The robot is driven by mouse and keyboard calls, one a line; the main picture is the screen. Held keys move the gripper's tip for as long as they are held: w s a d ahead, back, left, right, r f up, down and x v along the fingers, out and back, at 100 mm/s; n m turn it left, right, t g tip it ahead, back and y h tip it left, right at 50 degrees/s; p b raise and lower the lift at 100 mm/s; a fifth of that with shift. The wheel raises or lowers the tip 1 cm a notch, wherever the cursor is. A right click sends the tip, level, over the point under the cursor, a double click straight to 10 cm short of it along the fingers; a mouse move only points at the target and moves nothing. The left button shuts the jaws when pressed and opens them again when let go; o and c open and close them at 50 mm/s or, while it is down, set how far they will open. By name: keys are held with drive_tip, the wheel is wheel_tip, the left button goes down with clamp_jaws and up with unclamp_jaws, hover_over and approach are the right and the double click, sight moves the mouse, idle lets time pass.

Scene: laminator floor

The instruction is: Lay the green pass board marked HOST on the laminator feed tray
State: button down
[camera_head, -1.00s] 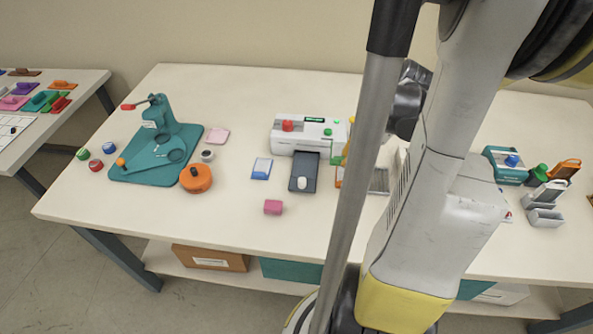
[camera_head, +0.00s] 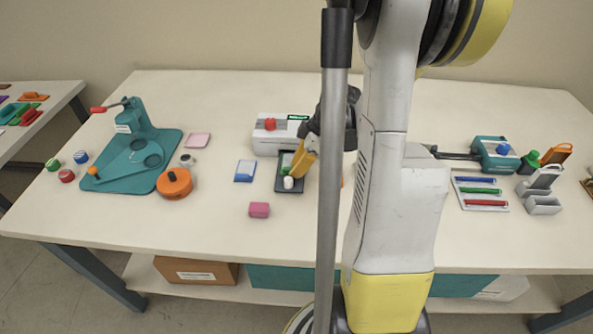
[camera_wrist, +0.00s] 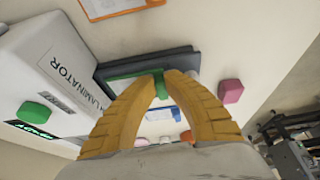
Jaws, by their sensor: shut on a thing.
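My gripper (camera_head: 304,158) is over the laminator feed tray, its yellow fingers shut on the green handle of a green board. In the wrist view the fingertips (camera_wrist: 164,78) pinch that handle, and part of the green board (camera_wrist: 127,84) shows beside them. The board lies over the dark feed tray (camera_wrist: 186,62); I cannot tell whether it touches. Its HOST marking is not readable. In the head view the tray (camera_head: 282,188) sticks out in front of the white laminator (camera_head: 263,140), with a small white piece (camera_head: 288,183) at its front end.
A pink block (camera_head: 259,210) and a blue-and-white pad (camera_head: 245,171) lie left of the tray. An orange round container (camera_head: 174,184) and a teal press (camera_head: 140,170) stand farther left. The table front is mostly clear.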

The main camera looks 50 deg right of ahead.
drive_tip(key=shift+f, duration=0.1)
drive_tip(key=c, duration=1.8)
unclamp_jaws()
drive_tip(key=p+v, duration=0.5)
drive_tip(key=v, duration=0.8)
drive_tip(key=a+r+m+t+h, duration=0.1)
drive_tip(key=a+r+m, duration=0.1)
drive_tip(key=a, duration=0.7)
drive_tip(key=s+a+r+m+t+h, duration=0.1)
drive_tip(key=a+r+m, duration=0.2)
drive_tip(key=a, duration=0.7)
drive_tip(key=a+r+m+t, duration=0.1)
drive_tip(key=a+r+m, duration=0.2)
drive_tip(key=a, duration=0.6)
drive_tip(key=shift+s+a+t+h, duration=0.3)
drive_tip(key=shift+s+t+h, duration=0.1)
